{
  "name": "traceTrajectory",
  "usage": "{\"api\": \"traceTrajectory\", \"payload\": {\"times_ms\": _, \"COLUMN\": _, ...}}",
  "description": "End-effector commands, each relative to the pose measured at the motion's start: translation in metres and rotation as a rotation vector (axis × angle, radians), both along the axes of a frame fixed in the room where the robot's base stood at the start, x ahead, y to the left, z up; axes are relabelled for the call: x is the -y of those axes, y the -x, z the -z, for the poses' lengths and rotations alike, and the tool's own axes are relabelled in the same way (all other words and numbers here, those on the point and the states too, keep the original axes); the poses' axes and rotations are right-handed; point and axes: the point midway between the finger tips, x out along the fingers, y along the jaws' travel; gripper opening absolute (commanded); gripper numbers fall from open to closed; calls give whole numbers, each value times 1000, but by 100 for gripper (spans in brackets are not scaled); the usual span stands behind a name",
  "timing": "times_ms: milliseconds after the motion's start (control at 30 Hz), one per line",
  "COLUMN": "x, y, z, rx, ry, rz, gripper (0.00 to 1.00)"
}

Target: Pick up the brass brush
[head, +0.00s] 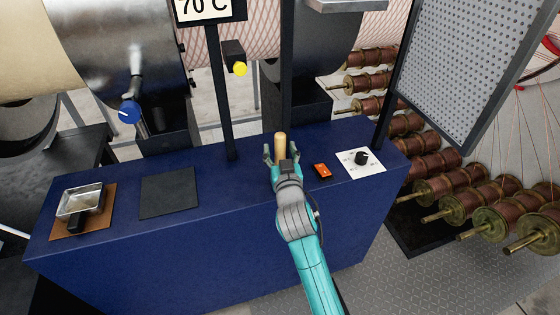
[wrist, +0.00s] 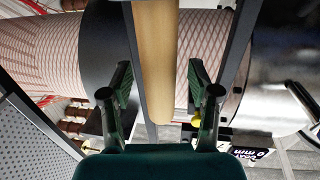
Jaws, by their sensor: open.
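A tan wooden handle (head: 281,144), which seems to belong to the brass brush, stands near the back edge of the blue bench. Its bristles are hidden or out of view in both views. My gripper (head: 281,156) is open at the handle, with a finger on each side. In the wrist view the handle (wrist: 157,60) runs down from the top edge and its rounded end lies between the open fingers (wrist: 159,105). Gaps show between the handle and both fingers there, so the fingers look apart from it.
The blue bench (head: 230,190) carries a metal tray (head: 80,202) on a brown board, a dark mat (head: 169,195), an orange switch (head: 321,171) and a black knob on a white plate (head: 362,158). A dark post (head: 222,100) rises left of my gripper. A perforated panel (head: 462,70) hangs at right.

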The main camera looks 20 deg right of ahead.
Motion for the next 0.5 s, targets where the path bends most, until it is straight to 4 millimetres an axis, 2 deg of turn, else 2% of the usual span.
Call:
{"api": "traceTrajectory", "payload": {"times_ms": 233, "x": 0, "y": -2, "z": 0, "rx": 0, "ry": 0, "rz": 0, "gripper": 61}}
{"api": "traceTrajectory", "payload": {"times_ms": 267, "x": 0, "y": -2, "z": 0, "rx": 0, "ry": 0, "rz": 0, "gripper": 59}}
{"api": "traceTrajectory", "payload": {"times_ms": 500, "x": 0, "y": -2, "z": 0, "rx": 0, "ry": 1, "rz": 0, "gripper": 0}}
